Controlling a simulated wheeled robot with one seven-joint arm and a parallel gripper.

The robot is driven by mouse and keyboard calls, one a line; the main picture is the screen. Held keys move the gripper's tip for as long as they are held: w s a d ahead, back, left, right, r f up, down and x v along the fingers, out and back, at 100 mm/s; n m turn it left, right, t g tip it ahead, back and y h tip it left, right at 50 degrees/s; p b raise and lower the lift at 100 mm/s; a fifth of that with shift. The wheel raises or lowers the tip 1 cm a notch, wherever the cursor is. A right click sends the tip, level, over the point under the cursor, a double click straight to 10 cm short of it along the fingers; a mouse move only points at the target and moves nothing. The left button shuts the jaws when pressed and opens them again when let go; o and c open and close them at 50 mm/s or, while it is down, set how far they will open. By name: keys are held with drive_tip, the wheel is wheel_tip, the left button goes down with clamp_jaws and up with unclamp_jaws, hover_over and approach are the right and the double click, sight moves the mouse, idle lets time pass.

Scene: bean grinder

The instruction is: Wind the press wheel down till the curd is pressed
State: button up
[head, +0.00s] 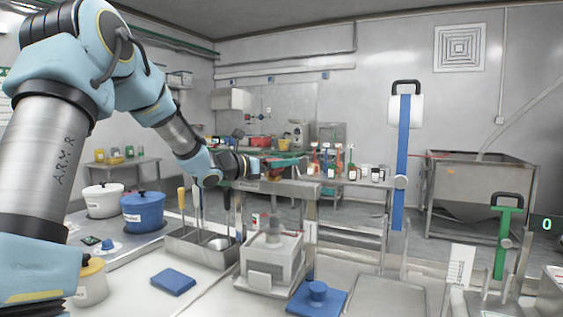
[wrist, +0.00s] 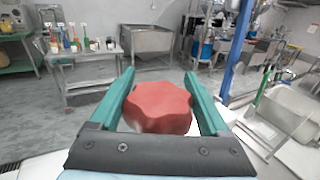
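The press wheel is a red, lobed knob (wrist: 158,108), seen in the wrist view between the two green fingers of my gripper (wrist: 160,85). The fingers lie along its left and right sides. Whether both touch it I cannot tell. In the head view my gripper (head: 285,161) is over the wheel, which is mostly hidden there, above the press's metal crossbeam (head: 275,187). Below stands a pale square curd mould (head: 271,276) with a grey piece (head: 272,240) on top. The curd itself is not visible.
A steel tray with ladles (head: 200,248), a blue pot (head: 143,210) and a white pot (head: 103,200) stand left.

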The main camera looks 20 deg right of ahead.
drive_tip(key=c, duration=0.8)
drive_tip(key=shift+r+m+g+p, duration=0.1)
drive_tip(key=shift+m+g+p, duration=0.3)
drive_tip(key=shift+g+p, duration=0.15)
drive_tip(key=m+g+p, duration=0.1)
drive_tip(key=g+p, duration=0.1)
drive_tip(key=g, duration=0.1)
drive_tip(key=shift+s+r+m, duration=0.1)
drive_tip(key=shift+s+m, duration=0.15)
drive_tip(key=shift+m, duration=0.15)
drive_tip(key=m+g+p, duration=0.2)
drive_tip(key=g, duration=0.1)
drive_tip(key=m+g+p, duration=0.1)
drive_tip(key=g+p, duration=0.1)
drive_tip(key=shift+s+m+g+y, duration=0.25)
drive_tip(key=shift+s+m+y, duration=0.05)
drive_tip(key=shift+s, duration=0.1)
drive_tip(key=shift+s+a+m+g+y+p, duration=0.1)
drive_tip(key=shift+s+m+g+y+p, duration=0.1)
drive_tip(key=shift+m+g+y+p, duration=0.75)
drive_tip(key=shift+s+a+m+g+y+p, duration=0.15)
drive_tip(key=shift+s+m+g+y+p, duration=0.2)
drive_tip(key=shift+m+g, duration=0.65)
drive_tip(key=shift+s+a+m+g+y+p, duration=0.1)
drive_tip(key=shift+m+g+y+p, duration=0.55)
drive_tip(key=shift+g, duration=0.8)
drive_tip(key=shift+f, duration=0.2)
